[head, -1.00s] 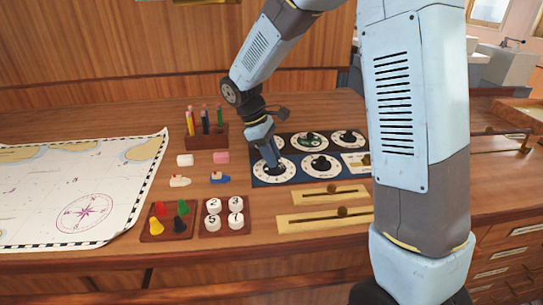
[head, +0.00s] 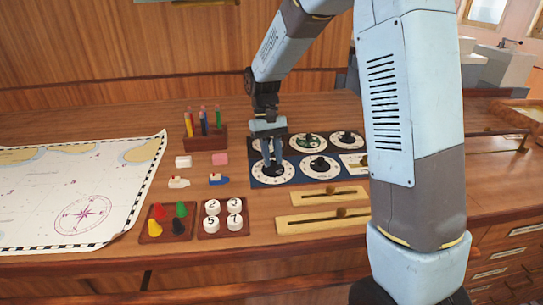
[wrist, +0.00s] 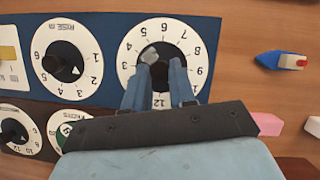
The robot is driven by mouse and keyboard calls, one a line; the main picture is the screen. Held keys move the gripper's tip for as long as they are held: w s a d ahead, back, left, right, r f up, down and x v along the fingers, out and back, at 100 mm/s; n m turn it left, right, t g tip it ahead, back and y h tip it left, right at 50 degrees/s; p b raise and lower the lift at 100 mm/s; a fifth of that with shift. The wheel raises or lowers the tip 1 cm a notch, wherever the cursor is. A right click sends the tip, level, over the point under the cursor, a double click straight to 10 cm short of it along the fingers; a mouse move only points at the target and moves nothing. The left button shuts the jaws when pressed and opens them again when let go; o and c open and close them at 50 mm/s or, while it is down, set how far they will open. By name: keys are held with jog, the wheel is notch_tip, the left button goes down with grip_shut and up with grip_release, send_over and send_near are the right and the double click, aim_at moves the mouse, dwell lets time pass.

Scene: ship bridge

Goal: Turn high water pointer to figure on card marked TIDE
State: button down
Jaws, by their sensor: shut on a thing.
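My gripper (head: 272,162) points down at the front-left dial on the blue panel. In the wrist view my gripper (wrist: 163,64) is shut on the dark knob (wrist: 156,50) at the middle of that white dial (wrist: 126,65). The dial has figures around its rim. The fingers hide part of the knob and the lower rim, so I cannot read where its pointer stands. A second dial (wrist: 91,48), lettered RISE M, lies to its left with a white pointer mark on its black knob. I cannot make out a card marked TIDE.
More dials (head: 308,143) stand in the row behind. Brass sliders (head: 322,197) lie in front, with number blocks (head: 212,207) and coloured pegs (head: 158,212) to the left. A chart (head: 60,195), small boats (head: 218,179) and a pencil rack (head: 206,138) are nearby.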

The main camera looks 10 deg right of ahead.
jog(key=shift+w+d+r+m+y, duration=0.1)
jog(key=shift+m+y, duration=0.5)
jog(key=shift+m, duration=0.9)
jog(key=c, duration=0.9)
grip_release()
jog(key=shift+v, duration=6.8)
jog(key=shift+d, duration=0.1)
